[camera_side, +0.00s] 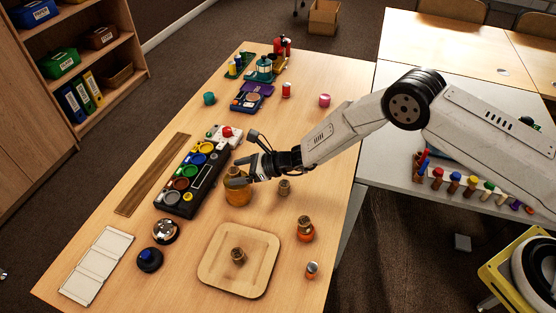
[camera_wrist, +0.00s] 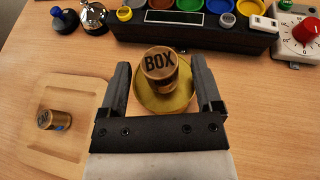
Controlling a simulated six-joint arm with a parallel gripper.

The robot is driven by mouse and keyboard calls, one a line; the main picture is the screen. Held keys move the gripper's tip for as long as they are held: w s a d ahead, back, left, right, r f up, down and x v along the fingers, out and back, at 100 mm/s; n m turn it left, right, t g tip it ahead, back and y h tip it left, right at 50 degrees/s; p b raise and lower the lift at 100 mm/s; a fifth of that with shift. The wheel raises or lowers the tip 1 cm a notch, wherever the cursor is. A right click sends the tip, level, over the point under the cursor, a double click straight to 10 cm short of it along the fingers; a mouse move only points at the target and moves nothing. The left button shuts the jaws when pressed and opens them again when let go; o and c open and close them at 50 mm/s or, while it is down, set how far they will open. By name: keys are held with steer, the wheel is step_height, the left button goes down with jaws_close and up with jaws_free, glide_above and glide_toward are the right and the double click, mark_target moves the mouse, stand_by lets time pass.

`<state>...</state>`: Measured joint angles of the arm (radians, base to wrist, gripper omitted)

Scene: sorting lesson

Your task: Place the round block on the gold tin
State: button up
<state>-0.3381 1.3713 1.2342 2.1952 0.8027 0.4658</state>
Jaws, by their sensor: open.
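The gold tin (camera_wrist: 160,102) stands on the table between the fingers of my gripper (camera_wrist: 161,68) in the wrist view. A round brown block (camera_wrist: 159,67) marked "BOX" sits on top of the tin, upright. My gripper is open, with a finger on each side of the block and a visible gap to it. In the side view my gripper (camera_side: 240,173) is just above the gold tin (camera_side: 238,196) and partly hides the block there. A second small brown cylinder (camera_side: 238,256) is on the wooden tray (camera_side: 209,273), away from my gripper.
A black console with coloured round cups (camera_side: 186,191) stands left of the tin. A small brown cylinder (camera_side: 284,187) and an orange jar (camera_side: 305,231) stand to the right. A bell (camera_side: 165,231) and a blue-knobbed piece (camera_side: 150,259) are at front left.

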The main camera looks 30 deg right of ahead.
steer(key=v, duration=0.9)
steer(key=shift+r, duration=0.15)
stand_by(0.6)
steer(key=s+d+r+n+g+h, duration=0.2)
steer(key=s+d+r+n+h, duration=0.3)
steer(key=s+d+n, duration=0.7)
steer(key=s+d+r+n+g+h, duration=0.2)
steer(key=s+d+r+n+h, duration=0.4)
steer(key=s+d+r+n, duration=0.4)
steer(key=s+d+n, duration=0.2)
steer(key=shift+s+g+h, duration=0.3)
steer(key=shift+s, duration=0.05)
